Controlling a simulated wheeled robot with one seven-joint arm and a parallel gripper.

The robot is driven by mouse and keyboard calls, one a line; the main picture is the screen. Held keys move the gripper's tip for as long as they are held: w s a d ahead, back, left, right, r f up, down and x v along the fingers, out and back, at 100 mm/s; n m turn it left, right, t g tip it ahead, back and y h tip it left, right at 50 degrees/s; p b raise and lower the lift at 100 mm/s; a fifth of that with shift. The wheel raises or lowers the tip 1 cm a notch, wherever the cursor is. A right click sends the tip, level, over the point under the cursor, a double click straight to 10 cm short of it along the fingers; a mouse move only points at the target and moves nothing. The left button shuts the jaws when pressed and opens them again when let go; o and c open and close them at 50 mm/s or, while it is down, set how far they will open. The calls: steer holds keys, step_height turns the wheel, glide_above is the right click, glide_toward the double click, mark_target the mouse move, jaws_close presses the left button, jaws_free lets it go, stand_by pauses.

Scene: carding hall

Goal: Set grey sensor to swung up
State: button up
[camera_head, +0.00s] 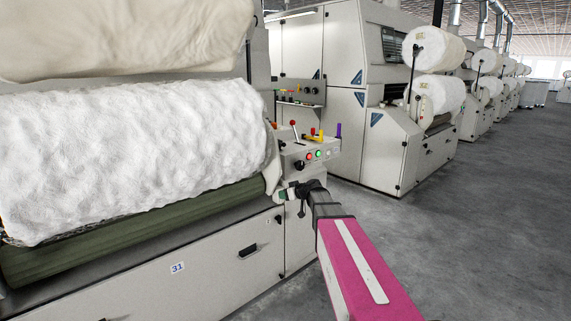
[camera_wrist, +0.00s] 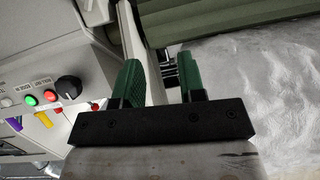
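My gripper (camera_wrist: 163,82) is open in the wrist view, with its two green-padded fingers apart. A small grey metal piece (camera_wrist: 169,74) shows between the fingers, partly hidden; I cannot tell for sure whether it is the grey sensor. A pale upright bar (camera_wrist: 149,58) stands next to it, close to the left finger. No firm grip on anything shows. In the head view my gripper (camera_head: 283,194) is beside the end of the green roller (camera_head: 140,220), below the control box (camera_head: 314,155). The sensor's position cannot be made out there.
The control box carries red and green buttons, a black knob (camera_wrist: 69,88) and coloured levers, left of my gripper in the wrist view. A large white fibre roll (camera_head: 130,150) lies above the green roller. The grey floor (camera_head: 480,230) is clear on the right.

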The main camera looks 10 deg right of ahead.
steer(key=s+d+f+m+g+h, duration=0.1)
steer(key=s+f+m+g+h, duration=0.15)
steer(key=s+f, duration=0.6)
steer(key=s+f+m+g+h, duration=0.2)
steer(key=s+f+g+h, duration=0.15)
steer(key=s, duration=0.95)
steer(key=s+d+f+m+g+h, duration=0.15)
steer(key=s+f+g, duration=0.35)
steer(key=s, duration=0.6)
steer(key=n+t+y, duration=0.6)
steer(key=n+t, duration=0.7)
steer(key=t, duration=0.1)
glide_toward(285, 145)
steer(key=x, duration=1.1)
steer(key=shift+w, duration=0.2)
